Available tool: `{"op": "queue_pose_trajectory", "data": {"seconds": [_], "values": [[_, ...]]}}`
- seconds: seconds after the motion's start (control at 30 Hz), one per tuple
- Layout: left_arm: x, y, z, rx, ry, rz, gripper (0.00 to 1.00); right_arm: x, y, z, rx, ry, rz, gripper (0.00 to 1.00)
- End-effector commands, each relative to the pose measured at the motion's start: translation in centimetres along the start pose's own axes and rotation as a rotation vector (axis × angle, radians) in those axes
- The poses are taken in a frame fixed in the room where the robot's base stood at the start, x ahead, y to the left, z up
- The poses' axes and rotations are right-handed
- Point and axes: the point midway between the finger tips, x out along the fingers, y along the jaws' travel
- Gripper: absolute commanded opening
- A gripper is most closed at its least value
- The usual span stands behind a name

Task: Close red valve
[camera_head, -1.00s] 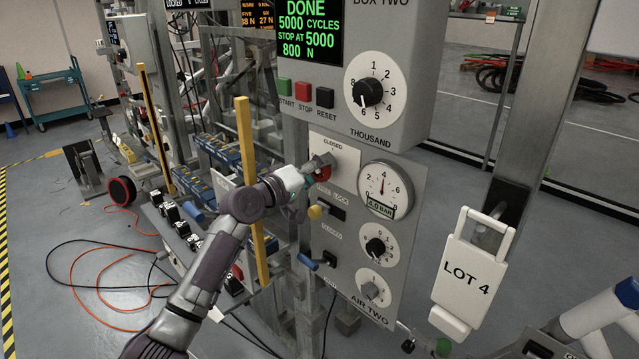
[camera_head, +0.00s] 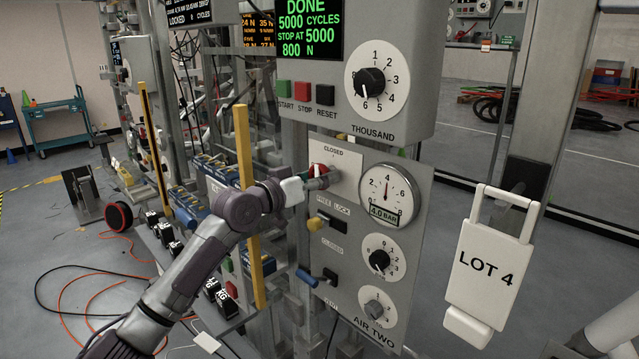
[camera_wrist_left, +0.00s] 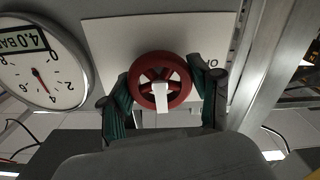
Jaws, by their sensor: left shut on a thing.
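The red valve (camera_wrist_left: 146,70) is a round spoked handwheel with a white bar across its middle, on a white plate (camera_wrist_left: 105,50) of the grey panel. In the head view the red valve (camera_head: 322,169) is mostly hidden by my gripper, just below the word CLOSED. My left gripper (camera_head: 318,178) reaches it from the left. In the left wrist view the gripper's (camera_wrist_left: 166,98) green-padded fingers stand on both sides of the wheel and are shut on it. My right gripper does not clearly show.
A gauge (camera_head: 387,195) reading 4.0 BAR sits right of the valve. A yellow knob (camera_head: 317,222) and a blue-handled lever (camera_head: 308,278) are below. A yellow post (camera_head: 246,190) stands beside my left arm.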

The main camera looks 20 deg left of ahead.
Motion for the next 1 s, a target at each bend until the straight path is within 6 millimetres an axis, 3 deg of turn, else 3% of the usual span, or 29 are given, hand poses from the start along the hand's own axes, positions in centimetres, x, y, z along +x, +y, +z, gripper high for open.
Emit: {"op": "queue_pose_trajectory", "data": {"seconds": [0.67,0.7,0.83,1.0], "values": [[0.02,-0.03,0.26,0.069,-0.006,-0.001,0.28,0.46,-0.01,0.05,0.000,0.000,0.000,0.40],[0.02,-0.04,0.26,0.069,-0.006,-0.001,0.64,0.46,-0.01,0.05,0.000,0.000,0.000,0.40],[0.01,-0.03,0.21,0.067,-0.005,-0.001,0.86,0.46,-0.01,0.05,0.000,0.000,0.000,0.40],[0.00,-0.02,0.11,0.066,-0.003,0.000,0.88,0.45,-0.01,0.05,0.000,0.000,0.000,0.40]]}}
